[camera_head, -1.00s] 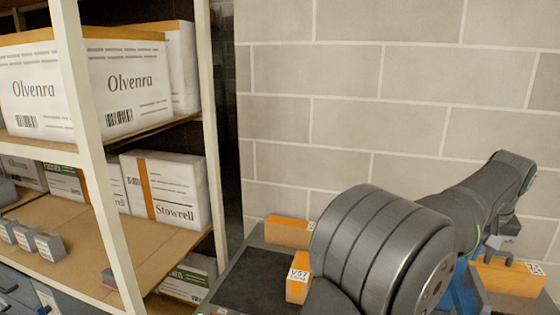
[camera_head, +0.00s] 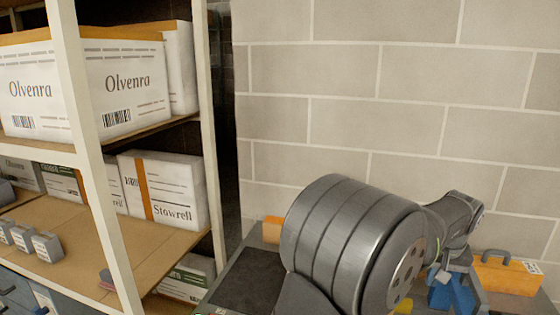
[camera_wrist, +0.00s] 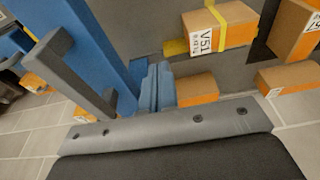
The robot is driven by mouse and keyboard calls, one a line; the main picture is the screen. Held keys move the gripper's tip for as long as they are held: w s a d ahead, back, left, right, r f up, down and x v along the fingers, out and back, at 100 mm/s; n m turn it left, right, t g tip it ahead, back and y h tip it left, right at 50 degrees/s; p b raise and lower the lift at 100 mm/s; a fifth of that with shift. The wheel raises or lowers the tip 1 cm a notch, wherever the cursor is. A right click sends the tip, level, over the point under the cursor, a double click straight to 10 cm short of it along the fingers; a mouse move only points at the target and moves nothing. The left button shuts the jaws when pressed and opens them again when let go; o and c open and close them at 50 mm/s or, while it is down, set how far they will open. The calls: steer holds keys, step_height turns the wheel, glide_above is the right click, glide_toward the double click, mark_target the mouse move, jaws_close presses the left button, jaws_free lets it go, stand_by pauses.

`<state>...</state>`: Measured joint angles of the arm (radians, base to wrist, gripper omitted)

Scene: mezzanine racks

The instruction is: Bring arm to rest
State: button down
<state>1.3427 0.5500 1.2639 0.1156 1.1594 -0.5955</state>
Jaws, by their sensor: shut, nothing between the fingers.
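My arm is folded low at the right of the head view, its large grey joint in front. My gripper (camera_wrist: 155,82) shows in the wrist view as two narrow blue-grey fingers side by side, closed together and holding nothing. In the head view I cannot make out the fingertips behind the arm. A blue part with a grey handle-like bar (camera_wrist: 85,72) stands close at the left of the fingers in the wrist view. An orange box labelled V51 (camera_wrist: 228,35) lies beyond the fingers, apart from them.
More orange boxes (camera_wrist: 196,89) lie on the grey surface. An orange case with a handle (camera_head: 507,274) sits at the right of the head view. A rack with white Olvenra cartons (camera_head: 125,85) and a Stowrell carton (camera_head: 180,190) stands left. A block wall (camera_head: 400,100) closes the back.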

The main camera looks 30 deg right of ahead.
steer(key=w+a, duration=0.4)
steer(key=shift+w+a, duration=0.1)
stand_by(0.3)
glide_toward(462, 281)
steer(key=shift+a+r, duration=0.3)
steer(key=shift+a, duration=0.45)
steer(key=shift+a+r, duration=0.3)
steer(key=shift+a, duration=0.4)
steer(key=shift+a+r, duration=0.3)
steer(key=shift+a, duration=0.45)
